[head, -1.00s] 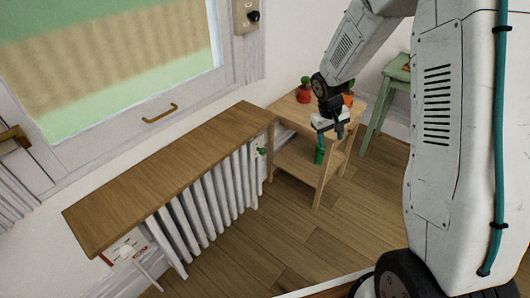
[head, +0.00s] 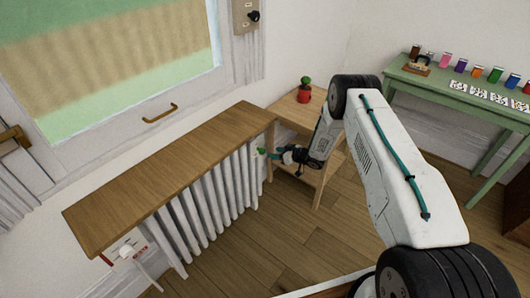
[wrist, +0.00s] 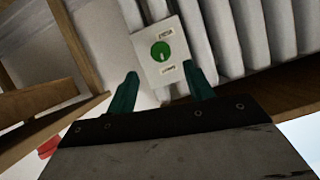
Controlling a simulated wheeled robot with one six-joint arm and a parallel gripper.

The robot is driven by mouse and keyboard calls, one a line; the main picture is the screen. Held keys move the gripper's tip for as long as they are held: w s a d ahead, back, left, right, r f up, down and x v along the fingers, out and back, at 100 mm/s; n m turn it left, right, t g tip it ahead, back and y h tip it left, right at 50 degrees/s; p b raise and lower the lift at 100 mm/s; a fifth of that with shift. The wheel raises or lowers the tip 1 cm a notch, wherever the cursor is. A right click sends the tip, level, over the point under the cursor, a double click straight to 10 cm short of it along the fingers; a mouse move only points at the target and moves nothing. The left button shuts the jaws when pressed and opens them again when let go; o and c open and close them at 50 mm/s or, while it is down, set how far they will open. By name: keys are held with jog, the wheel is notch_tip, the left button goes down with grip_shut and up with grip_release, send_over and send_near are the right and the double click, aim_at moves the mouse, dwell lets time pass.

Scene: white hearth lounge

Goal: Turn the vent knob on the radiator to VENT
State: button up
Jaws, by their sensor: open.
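The vent knob (wrist: 161,51) is round and green with a pale mark pointing toward the bottom of the wrist picture. It sits on a white plate (wrist: 177,72) with small labels above and below, too blurred to read. In the head view the knob (head: 261,151) is at the right end of the white radiator (head: 205,205). My gripper (wrist: 162,78) is open, its two teal fingers apart, with the knob in line with the gap beyond their tips. In the head view my gripper (head: 277,152) is just right of the knob, apparently not touching it.
A wooden shelf (head: 170,170) covers the radiator. A small wooden stand (head: 290,115) with a red-potted cactus (head: 305,90) is close beside my gripper. A green table (head: 460,95) with several coloured items stands at the right. A white box (head: 125,246) is at the lower left.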

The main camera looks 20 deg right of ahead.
aim_at(264, 151)
jog(key=x, duration=0.7)
jog(key=shift+w+a, duration=0.2)
jog(key=c, duration=1)
